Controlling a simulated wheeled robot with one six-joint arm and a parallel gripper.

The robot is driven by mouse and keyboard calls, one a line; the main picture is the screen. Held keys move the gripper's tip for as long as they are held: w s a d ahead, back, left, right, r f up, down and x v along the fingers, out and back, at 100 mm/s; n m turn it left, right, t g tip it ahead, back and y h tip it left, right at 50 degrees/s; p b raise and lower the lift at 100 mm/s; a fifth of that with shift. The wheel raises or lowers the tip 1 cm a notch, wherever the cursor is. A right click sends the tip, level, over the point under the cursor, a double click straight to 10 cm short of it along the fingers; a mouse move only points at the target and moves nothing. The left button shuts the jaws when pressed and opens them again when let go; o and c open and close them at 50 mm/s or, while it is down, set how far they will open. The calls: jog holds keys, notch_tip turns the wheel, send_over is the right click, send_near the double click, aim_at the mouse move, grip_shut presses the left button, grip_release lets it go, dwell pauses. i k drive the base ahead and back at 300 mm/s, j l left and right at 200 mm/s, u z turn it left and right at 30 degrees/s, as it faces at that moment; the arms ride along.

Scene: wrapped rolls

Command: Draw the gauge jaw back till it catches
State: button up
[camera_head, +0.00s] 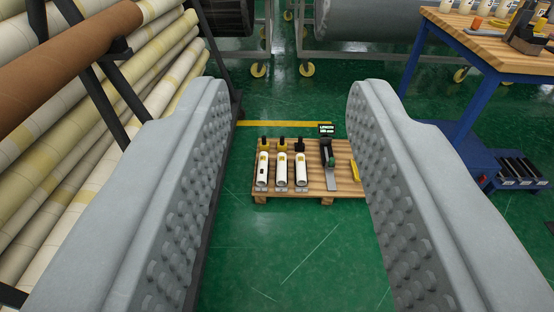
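A gauge (328,162) stands near the right end of a low wooden pallet (315,192) on the green floor. It has a dark upright body, a small lit display at its top, a green part at mid-height and a grey foot in front. It is too small to tell how its jaw stands. My gripper (288,97) is open and empty, its two grey studded fingers wide apart. The pallet shows between the fingers, well beyond and below them. The right finger hides the pallet's right end.
Several white cylinders with yellow or black tops (282,168) stand left of the gauge, and a yellow piece (354,171) lies to its right. A rack of wrapped rolls (70,130) fills the left. A blue workbench (480,45) stands at right. Floor before the pallet is clear.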

aim_at(330, 164)
jog(key=z, duration=0.4)
jog(key=i+j, duration=0.1)
jog(key=i, duration=0.45)
jog(key=i+j+z, duration=0.1)
jog(key=i, duration=0.4)
jog(key=i+j, duration=0.1)
jog(key=i, duration=0.45)
jog(key=i+j+z, duration=0.1)
jog(key=i, duration=0.45)
